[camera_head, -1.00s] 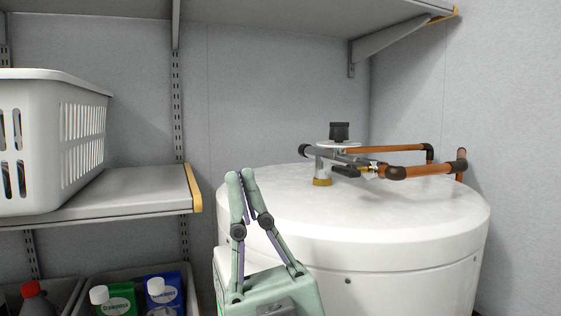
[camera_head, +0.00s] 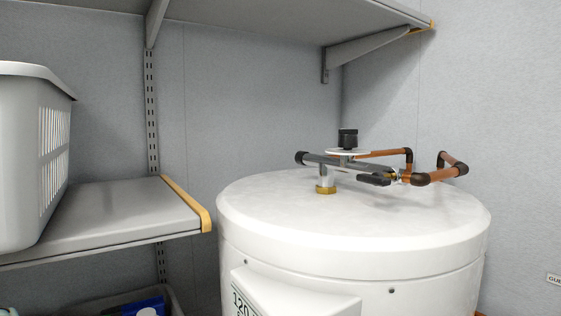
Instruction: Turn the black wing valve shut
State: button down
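A black wing-like handle (camera_head: 374,180) sits beside a small brass and silver fitting (camera_head: 398,177) on the pipe run above the white tank (camera_head: 270,210). It looks like the black wing valve and lies roughly along the pipe. A separate black knob (camera_head: 348,138) stands upright on a pale disc above the grey pipe (camera_head: 325,159). The grey pipe rises from a brass-coloured nut on the tank top. My gripper is outside the picture now, so its distance from the handle does not show.
Copper pipes (camera_head: 437,176) with dark elbows run to the right behind the tank. A grey shelf (camera_head: 120,215) with a yellow end and a basket (camera_head: 22,160) is at left. Another shelf (camera_head: 270,22) hangs overhead. The tank top in front of the pipes is clear.

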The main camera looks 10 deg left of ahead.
aim_at(377, 178)
jog(key=k+j+z, duration=0.2)
jog(key=z, duration=0.2)
jog(key=k+j+z, duration=0.15)
jog(key=k+z, duration=0.15)
jog(key=z, duration=0.15)
